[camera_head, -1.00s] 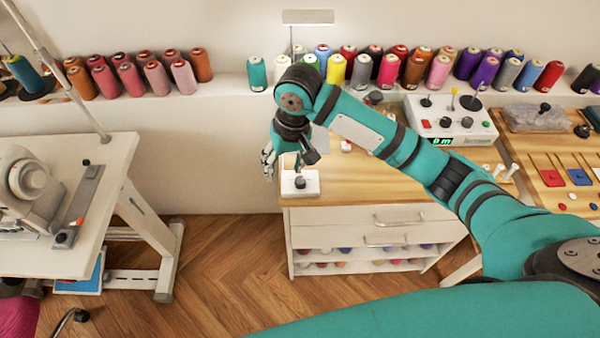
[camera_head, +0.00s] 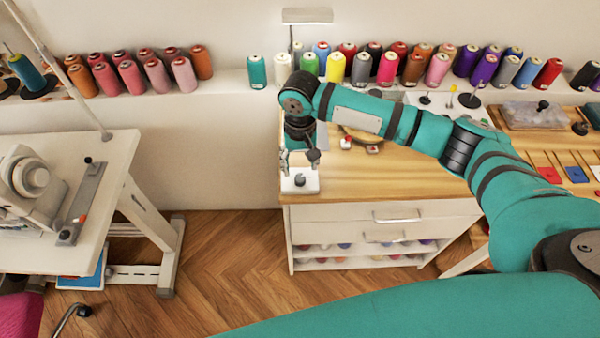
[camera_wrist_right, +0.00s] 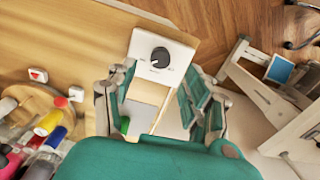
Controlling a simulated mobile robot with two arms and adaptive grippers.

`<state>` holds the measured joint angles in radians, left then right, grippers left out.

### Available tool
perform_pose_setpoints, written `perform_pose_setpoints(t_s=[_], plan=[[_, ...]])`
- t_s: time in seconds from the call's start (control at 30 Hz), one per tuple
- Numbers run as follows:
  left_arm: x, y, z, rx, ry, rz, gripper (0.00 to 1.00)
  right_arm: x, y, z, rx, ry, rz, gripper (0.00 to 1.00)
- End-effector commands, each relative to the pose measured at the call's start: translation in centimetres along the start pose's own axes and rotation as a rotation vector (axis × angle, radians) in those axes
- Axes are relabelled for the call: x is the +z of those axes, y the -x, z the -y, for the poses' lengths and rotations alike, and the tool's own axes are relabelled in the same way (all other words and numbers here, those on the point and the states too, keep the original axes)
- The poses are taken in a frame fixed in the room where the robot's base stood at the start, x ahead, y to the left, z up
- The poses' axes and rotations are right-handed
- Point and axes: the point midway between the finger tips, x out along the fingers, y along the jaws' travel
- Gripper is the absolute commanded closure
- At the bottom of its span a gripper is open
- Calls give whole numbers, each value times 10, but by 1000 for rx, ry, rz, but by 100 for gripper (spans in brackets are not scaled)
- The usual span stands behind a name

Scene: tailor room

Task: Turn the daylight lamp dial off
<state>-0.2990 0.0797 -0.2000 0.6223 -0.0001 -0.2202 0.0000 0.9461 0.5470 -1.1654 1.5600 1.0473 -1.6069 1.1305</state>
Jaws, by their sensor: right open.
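The dial (camera_head: 299,180) is a dark round knob on a small white base (camera_head: 288,190) at the left front corner of the wooden cabinet top. The right wrist view shows the knob (camera_wrist_right: 160,57) on its white panel (camera_wrist_right: 180,50), with small markings too fine to read. The lamp head (camera_head: 307,15) is a flat white bar on a thin post above the spools. My right gripper (camera_head: 300,158) is just above and behind the dial. In the right wrist view its fingers (camera_wrist_right: 160,100) are spread, empty and apart from the knob. My left gripper is not in view.
Thread spools (camera_head: 386,69) line the shelf behind the cabinet. A sewing table (camera_head: 110,190) stands at the left, with open floor (camera_head: 225,260) between. A red-marked white block (camera_wrist_right: 38,75) and small items lie on the wooden top (camera_head: 370,180).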

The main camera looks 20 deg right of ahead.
Motion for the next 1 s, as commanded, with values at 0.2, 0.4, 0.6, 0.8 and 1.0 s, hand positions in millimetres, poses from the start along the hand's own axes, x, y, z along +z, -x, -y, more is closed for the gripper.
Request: perform_pose_setpoints(t_s=[0.2,0.4,0.6,0.8,1.0], plan=[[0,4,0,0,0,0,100,0,-39,0,1,0,1,49],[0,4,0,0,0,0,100,0,-56,0,0,1,0,49],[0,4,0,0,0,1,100,0,-58,0,0,2,-1,49],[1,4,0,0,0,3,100,0,-58,0,0,1,-1,60],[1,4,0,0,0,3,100,0,-58,0,0,1,-1,87]])
